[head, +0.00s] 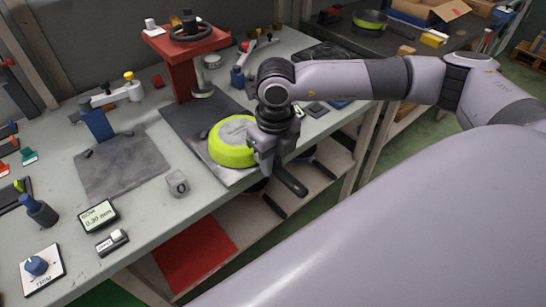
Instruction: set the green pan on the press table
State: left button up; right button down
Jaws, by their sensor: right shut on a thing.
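The green pan (229,152) is lime green with a grey flat face upward and looks bottom up. It is over the front part of the dark plate (176,118) at the red press (183,68). I cannot tell whether it rests on the plate or hangs just above it. My right gripper (267,158) is shut on the pan at its handle side. The black handle (291,181) sticks out past the gripper over the bench's front edge. The gripper hides where the handle joins the pan. My left gripper is not in view.
Left of the plate are a grey slab (123,165) with a blue stand (97,124), a small clear block (177,183) and a display (98,215). Another green-rimmed pan (370,19) stands on the back bench. A shelf (215,215) runs below the bench.

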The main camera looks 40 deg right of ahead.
jog(key=shift+s+f+b, duration=0.25)
jog(key=shift+f+b, duration=0.5)
jog(key=shift+f, duration=0.1)
dwell(0.5)
jog(key=c, duration=0.8)
grip_release()
jog(key=shift+w, duration=0.1)
jog(key=shift+r, duration=3.65)
